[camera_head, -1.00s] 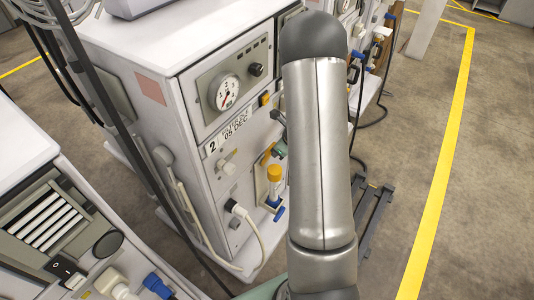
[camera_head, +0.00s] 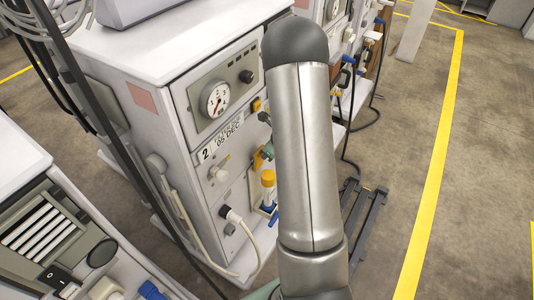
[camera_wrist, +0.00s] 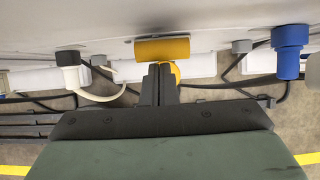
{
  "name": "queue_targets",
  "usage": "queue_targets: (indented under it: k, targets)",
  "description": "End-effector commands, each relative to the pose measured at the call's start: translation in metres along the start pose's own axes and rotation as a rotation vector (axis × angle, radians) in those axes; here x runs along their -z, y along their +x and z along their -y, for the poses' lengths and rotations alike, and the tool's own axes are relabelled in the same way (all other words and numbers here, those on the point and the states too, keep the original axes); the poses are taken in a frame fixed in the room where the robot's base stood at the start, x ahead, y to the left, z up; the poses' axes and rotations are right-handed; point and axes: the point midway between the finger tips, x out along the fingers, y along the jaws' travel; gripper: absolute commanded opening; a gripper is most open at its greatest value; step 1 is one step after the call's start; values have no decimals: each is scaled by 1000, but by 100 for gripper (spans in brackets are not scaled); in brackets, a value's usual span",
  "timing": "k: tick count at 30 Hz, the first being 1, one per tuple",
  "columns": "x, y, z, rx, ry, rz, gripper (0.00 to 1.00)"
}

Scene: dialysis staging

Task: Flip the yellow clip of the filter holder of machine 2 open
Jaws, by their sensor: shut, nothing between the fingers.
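Machine 2 (camera_head: 187,110) stands left of centre in the head view, with a "2" label on its front. The yellow clip (camera_head: 258,160) shows on its lower front, above a yellow-capped filter part (camera_head: 268,178). In the wrist view the yellow clip (camera_wrist: 162,48) is a short bar against the machine's pale front. My gripper (camera_wrist: 159,70) has its dark fingers together and empty, tips just below the clip; I cannot tell whether they touch it. A round yellow part (camera_wrist: 176,70) is partly hidden behind the fingers. In the head view my arm hides the fingertips.
A blue connector (camera_wrist: 290,42) is at the right in the wrist view, and a dark-capped white hose (camera_wrist: 69,60) at the left. Another machine (camera_head: 25,150) is at the lower left in the head view. Open floor (camera_head: 400,130) lies to the right.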

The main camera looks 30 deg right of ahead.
Motion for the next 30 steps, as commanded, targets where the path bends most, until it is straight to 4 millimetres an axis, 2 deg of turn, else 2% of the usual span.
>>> queue_targets:
  k: [5,15,18,30]
  targets:
    - [-8,-15,0,0,-1,0,0]
    - [-39,-72,-1,-1,-4,1,0]
    - [-46,-84,-1,-1,-3,1,0]
    - [-48,-87,-1,-2,-3,0,0]
